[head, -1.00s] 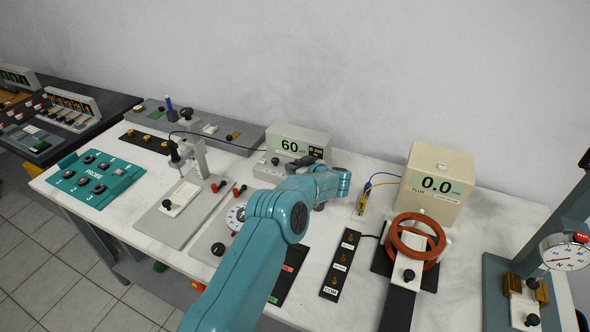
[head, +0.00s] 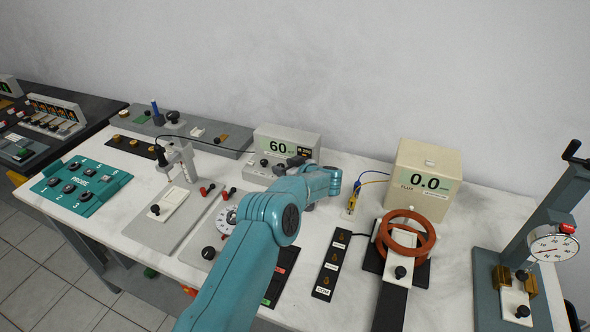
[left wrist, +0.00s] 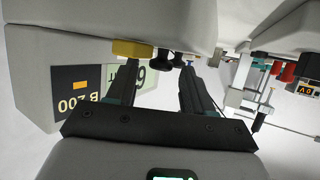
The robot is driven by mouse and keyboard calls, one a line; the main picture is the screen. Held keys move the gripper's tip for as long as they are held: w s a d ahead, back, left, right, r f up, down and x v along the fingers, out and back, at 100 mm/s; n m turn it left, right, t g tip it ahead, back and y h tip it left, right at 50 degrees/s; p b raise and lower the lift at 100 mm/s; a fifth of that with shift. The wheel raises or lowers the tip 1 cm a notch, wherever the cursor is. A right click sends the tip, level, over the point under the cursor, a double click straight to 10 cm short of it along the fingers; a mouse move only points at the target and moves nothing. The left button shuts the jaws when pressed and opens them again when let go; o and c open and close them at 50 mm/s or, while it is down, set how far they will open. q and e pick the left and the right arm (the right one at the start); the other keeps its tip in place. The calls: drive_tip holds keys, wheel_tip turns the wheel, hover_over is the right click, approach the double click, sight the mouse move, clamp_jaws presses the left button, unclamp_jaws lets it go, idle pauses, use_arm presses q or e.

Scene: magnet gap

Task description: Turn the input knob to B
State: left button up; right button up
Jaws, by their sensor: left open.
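The grey meter (head: 287,136) reads 60 and stands at the back of the bench. Small dark knobs (head: 264,162) sit on its front base. In the left wrist view the meter appears upside down, with a dark panel (left wrist: 75,90) reading "B 200". Two black knobs (left wrist: 166,58) show near my fingertips there. I cannot read which is the input knob. My left gripper (left wrist: 163,62) is open, its fingers either side of a black knob; contact cannot be told. In the head view the left gripper (head: 293,162) is at the meter's front base, partly hidden by its wrist. My right gripper is out of view.
A probe stand (head: 180,165) and a white dial (head: 228,218) are left of my arm. A beige box (head: 424,178) reading 0.0, a red-brown coil (head: 407,235) and a gauge stand (head: 553,247) are to the right. A teal probe panel (head: 80,185) lies far left.

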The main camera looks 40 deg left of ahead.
use_arm(q)
drive_tip(key=b+v, duration=0.1)
drive_tip(key=v, duration=1.5)
drive_tip(key=shift+s, duration=0.1)
